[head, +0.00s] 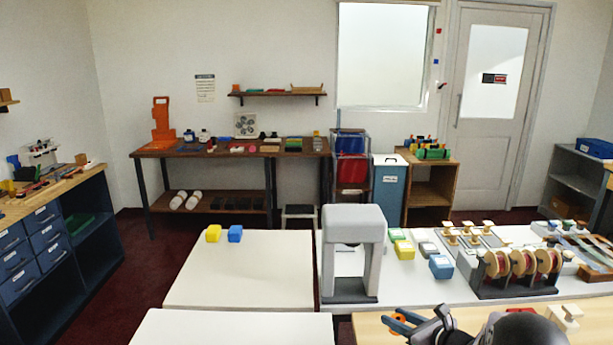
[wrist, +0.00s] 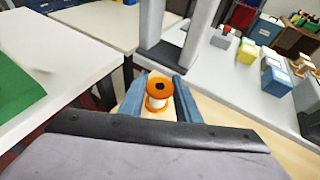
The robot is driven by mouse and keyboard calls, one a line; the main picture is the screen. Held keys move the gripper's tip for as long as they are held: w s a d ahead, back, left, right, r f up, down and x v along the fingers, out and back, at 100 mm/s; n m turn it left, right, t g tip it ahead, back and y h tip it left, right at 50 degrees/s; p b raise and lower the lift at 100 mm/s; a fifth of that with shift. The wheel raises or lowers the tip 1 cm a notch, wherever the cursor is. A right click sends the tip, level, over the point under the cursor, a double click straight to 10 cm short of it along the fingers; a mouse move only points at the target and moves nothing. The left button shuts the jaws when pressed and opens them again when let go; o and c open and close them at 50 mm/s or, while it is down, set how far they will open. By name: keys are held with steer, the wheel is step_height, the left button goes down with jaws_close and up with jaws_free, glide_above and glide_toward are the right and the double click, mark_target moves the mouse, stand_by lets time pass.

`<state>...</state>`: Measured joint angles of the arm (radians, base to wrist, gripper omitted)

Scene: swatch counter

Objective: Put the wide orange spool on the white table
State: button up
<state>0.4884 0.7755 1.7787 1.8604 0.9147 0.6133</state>
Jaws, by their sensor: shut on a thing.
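The wide orange spool (wrist: 158,90) has orange flanges, a dark hub hole and a pale wound middle. It sits between the two blue fingers of my gripper (wrist: 155,80), which is shut on it. In the head view the gripper (head: 398,322) is at the bottom, over the wooden front counter, with a bit of orange showing between its fingers. A white table (head: 250,275) stands left of the gripper, and another white tabletop (head: 230,328) is nearer at the bottom left. I cannot tell which one the task means.
A grey arch (head: 373,250) stands on the white counter just beyond the gripper. Spools in a rack (head: 500,290) are to the right. A green mat (wrist: 15,85) lies at left.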

steer(key=s+a+r+n+g+y+p, duration=0.1)
steer(key=s+a+r+n+p, duration=0.1)
steer(key=s+p, duration=0.4)
steer(key=s+a+r+n+g+y+p, duration=0.1)
steer(key=s+a+r+p, duration=0.3)
steer(key=s, duration=0.5)
steer(key=s+a+r+n+g+y+p, duration=0.2)
steer(key=s+r+p, duration=0.3)
steer(key=s+p, duration=0.3)
steer(key=shift+a+r+n+y, duration=0.3)
steer(key=shift+a+y, duration=0.2)
steer(key=shift+a, duration=0.25)
steer(key=shift+f, duration=0.2)
